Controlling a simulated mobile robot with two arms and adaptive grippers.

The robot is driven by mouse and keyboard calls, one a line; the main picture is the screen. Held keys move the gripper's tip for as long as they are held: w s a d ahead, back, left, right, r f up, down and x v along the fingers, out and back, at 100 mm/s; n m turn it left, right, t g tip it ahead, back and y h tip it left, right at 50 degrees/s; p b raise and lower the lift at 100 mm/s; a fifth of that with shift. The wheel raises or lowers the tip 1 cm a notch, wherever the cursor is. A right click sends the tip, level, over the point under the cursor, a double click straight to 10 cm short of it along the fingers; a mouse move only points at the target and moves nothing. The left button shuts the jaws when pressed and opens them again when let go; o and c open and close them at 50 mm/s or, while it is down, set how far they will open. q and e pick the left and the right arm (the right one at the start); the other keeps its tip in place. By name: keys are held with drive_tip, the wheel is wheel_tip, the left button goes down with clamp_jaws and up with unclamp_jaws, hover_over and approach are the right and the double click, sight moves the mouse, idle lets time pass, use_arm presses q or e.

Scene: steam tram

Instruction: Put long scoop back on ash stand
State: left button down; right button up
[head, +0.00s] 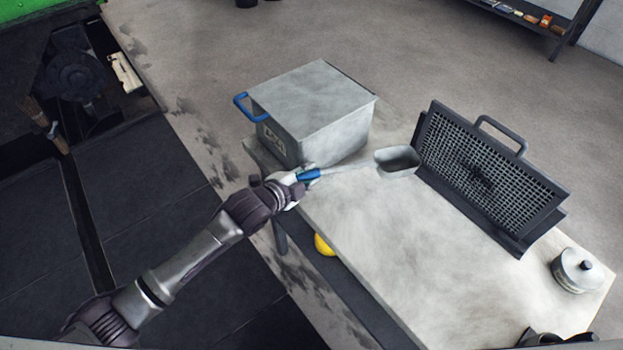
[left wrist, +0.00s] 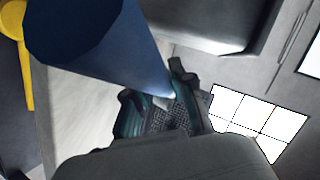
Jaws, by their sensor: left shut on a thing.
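The long scoop (head: 396,161) has a blue handle (head: 308,175), a thin grey shaft and a grey metal bowl. My left gripper (head: 298,182) is shut on the blue handle, near the left edge of the stand. The scoop points right over the grey ash stand (head: 350,225), its bowl in front of the mesh rack. I cannot tell whether the bowl touches the top. In the left wrist view the blue handle (left wrist: 100,45) looms large and hides much of the scene.
A grey ash box (head: 315,105) with a blue handle stands at the back left. An upright mesh rack (head: 480,170) stands at the right. A lidded pot (head: 577,270) is at the front right. A yellow object (head: 323,245) shows beside the stand's left edge. The middle top is clear.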

use_arm(q)
drive_tip(key=shift+w+d+f+p, duration=0.1)
drive_tip(key=shift+w+f, duration=0.15)
drive_tip(key=shift+f, duration=0.55)
drive_tip(key=shift+w+d+f+p, duration=0.1)
drive_tip(key=shift+w+f, duration=0.15)
drive_tip(key=shift+f, duration=0.55)
drive_tip(key=shift+w+d+f+p, duration=0.1)
drive_tip(key=shift+w+f, duration=0.15)
drive_tip(key=shift+f, duration=0.65)
drive_tip(key=c, duration=1)
unclamp_jaws()
drive_tip(key=shift+s+a, duration=0.1)
drive_tip(key=v, duration=1.2)
